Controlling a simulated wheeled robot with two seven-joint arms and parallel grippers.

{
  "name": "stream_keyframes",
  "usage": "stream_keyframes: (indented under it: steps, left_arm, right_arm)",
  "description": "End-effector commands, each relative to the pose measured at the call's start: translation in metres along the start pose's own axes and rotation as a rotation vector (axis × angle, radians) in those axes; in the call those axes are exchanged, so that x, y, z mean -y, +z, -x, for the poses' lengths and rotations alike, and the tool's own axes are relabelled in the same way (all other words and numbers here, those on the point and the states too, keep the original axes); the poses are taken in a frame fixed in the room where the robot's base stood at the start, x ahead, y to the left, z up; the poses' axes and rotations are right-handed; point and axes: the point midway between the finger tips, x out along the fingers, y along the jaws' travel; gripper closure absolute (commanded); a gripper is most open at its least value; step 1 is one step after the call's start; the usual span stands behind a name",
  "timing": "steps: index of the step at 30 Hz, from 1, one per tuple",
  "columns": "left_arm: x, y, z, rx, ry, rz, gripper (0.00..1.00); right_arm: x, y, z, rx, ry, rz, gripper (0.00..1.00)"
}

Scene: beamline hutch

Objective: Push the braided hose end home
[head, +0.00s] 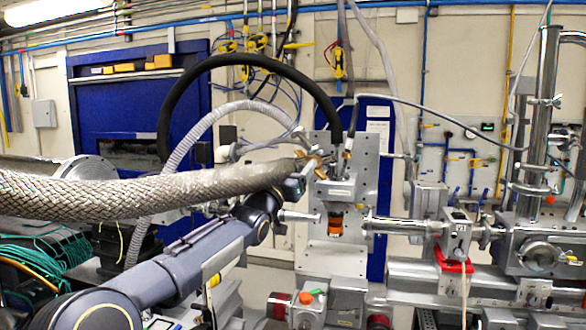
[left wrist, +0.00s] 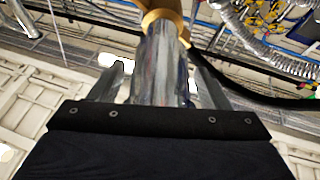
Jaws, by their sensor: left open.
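The braided hose (head: 150,192) is a thick silver mesh hose. It comes in from the left in the head view and ends near brass-coloured fittings (head: 316,160) beside a grey metal block (head: 342,188). I cannot tell how far in its end sits. My left gripper (head: 298,180) is just below the hose end, its fingers partly hidden. In the left wrist view its fingers (left wrist: 162,85) stand open on both sides of a shiny metal cylinder (left wrist: 165,60), with gaps visible. A brass collar (left wrist: 163,14) sits at the cylinder's far end. My right gripper is not in view.
A black hose (head: 250,60) and a grey corrugated hose (head: 185,140) arch behind the braided hose. A steel beam pipe (head: 400,226) runs right to a valve assembly (head: 535,255). Green cables (head: 45,245) lie at lower left.

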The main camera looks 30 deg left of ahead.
Motion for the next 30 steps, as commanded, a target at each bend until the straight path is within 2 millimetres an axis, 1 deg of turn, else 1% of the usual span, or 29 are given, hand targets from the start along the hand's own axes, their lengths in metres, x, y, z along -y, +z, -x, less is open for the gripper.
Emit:
stream_keyframes:
  steps: [5, 8, 12, 15, 18, 22, 30]
  left_arm:
    - [0.000, 0.002, 0.006, 0.000, 0.000, -0.001, 0.30]
    - [0.001, 0.003, 0.020, 0.000, -0.001, -0.003, 0.30]
    - [0.001, 0.003, 0.046, -0.001, -0.002, -0.003, 0.30]
    - [0.000, 0.003, 0.061, -0.001, -0.001, -0.003, 0.30]
    - [0.000, 0.002, 0.072, -0.001, 0.000, -0.002, 0.30]
    - [0.000, 0.001, 0.078, 0.001, -0.001, -0.001, 0.30]
    - [0.000, 0.000, 0.078, 0.000, 0.000, 0.000, 0.30]
  right_arm:
    - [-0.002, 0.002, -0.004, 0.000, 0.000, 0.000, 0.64]
    - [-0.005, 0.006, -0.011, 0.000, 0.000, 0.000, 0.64]
    - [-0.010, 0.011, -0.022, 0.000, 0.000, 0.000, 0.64]
    - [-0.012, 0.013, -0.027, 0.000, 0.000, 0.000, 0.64]
    - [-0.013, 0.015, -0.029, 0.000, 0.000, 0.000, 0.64]
    - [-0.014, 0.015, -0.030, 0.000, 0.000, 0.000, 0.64]
    - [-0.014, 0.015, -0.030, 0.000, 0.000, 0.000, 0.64]
